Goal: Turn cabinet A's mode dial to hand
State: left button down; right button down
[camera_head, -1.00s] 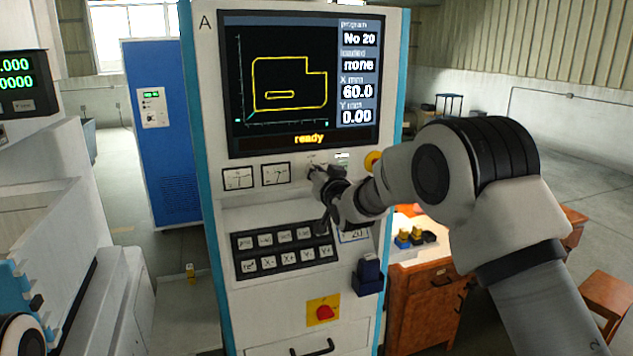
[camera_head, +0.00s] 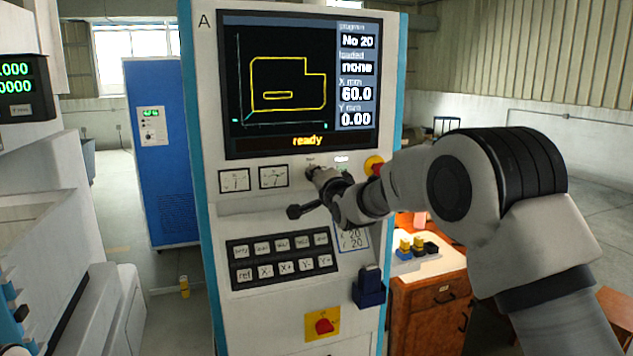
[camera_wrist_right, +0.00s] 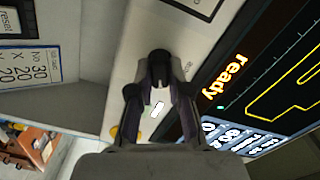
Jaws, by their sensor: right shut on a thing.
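Cabinet A (camera_head: 207,120) stands in the middle of the head view, with the letter A at its top left. Its mode dial is a small dark knob below the screen, right of two meters, mostly hidden by my gripper in the head view. In the right wrist view the dark dial knob (camera_wrist_right: 159,62) sits between my fingertips. My right gripper (camera_head: 318,176) is shut on it, and its fingers also show in the right wrist view (camera_wrist_right: 159,88). The dial's pointer and most of its labels are hidden or too small to read. My left gripper is not in view.
The screen (camera_head: 300,90) reads "ready". A yellow-and-red button (camera_head: 374,165) is just right of my wrist. A key panel (camera_head: 283,258), a dark blue holder (camera_head: 368,287) and a red switch on a yellow plate (camera_head: 322,324) are below. A wooden cabinet (camera_head: 428,310) stands at the right.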

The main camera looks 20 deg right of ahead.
jog(key=shift+f+m, duration=0.25)
jog(key=shift+m, duration=0.25)
jog(key=c, duration=1.1)
grip_release()
jog(key=shift+r, duration=0.1)
jog(key=s, duration=1.2)
jog(key=shift+d, duration=0.15)
